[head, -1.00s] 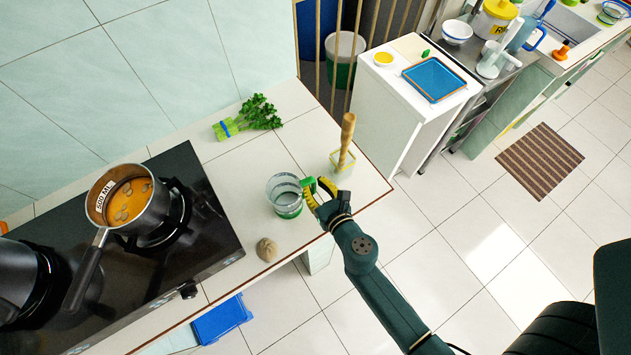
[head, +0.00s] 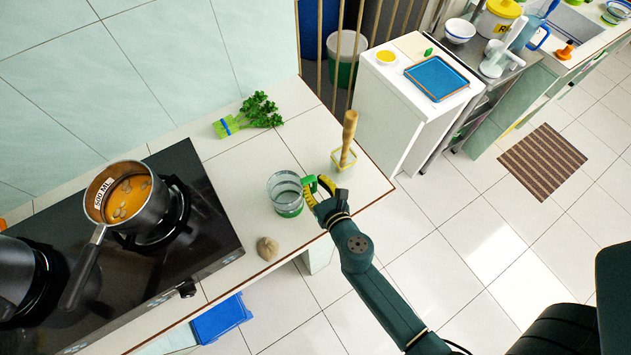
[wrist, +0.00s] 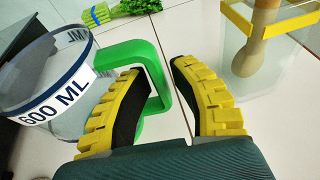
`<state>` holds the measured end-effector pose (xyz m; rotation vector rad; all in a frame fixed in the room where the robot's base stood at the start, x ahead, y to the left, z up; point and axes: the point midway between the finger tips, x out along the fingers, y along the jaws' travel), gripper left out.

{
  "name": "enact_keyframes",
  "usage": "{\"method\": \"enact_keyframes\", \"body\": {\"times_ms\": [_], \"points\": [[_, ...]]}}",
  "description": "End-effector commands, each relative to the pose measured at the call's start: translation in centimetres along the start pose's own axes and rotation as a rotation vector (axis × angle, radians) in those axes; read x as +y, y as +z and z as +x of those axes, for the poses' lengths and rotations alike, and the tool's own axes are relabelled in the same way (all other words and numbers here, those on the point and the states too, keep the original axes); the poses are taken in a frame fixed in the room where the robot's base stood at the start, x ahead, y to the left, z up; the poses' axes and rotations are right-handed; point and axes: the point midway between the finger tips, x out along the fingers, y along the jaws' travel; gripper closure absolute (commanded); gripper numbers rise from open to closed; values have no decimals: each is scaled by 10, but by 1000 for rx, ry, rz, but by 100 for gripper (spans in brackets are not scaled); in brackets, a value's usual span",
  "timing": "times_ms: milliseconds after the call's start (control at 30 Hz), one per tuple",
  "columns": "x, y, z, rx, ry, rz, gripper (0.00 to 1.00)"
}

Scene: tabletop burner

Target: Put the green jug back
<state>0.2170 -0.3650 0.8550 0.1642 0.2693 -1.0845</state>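The green jug (head: 286,196) is a clear jug with a green base and a green handle. It stands upright on the white counter, right of the burner. In the wrist view its clear wall (wrist: 62,112) carries a "600 ML" label. My gripper (head: 318,189) is at the jug's right side, by the handle. In the wrist view my gripper (wrist: 160,68) is open. One yellow-padded finger reaches into the handle loop (wrist: 153,72) and the other is outside it, with a gap between handle and outer finger.
A clear holder with a wooden pestle-like tool (head: 348,138) stands close behind the gripper. A brown lump (head: 267,248) lies in front of the jug, and green herbs (head: 258,110) lie behind it. A pot (head: 128,200) with orange liquid sits on the burner.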

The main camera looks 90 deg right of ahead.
Motion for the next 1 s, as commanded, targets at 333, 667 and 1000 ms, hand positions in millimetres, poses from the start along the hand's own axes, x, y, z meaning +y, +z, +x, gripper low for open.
{"method": "enact_keyframes", "body": {"times_ms": [333,667,1000], "points": [[0,-1,-11,1,0,0,76],[0,0,-28,0,0,-1,76],[0,0,-45,1,1,-1,76]]}}
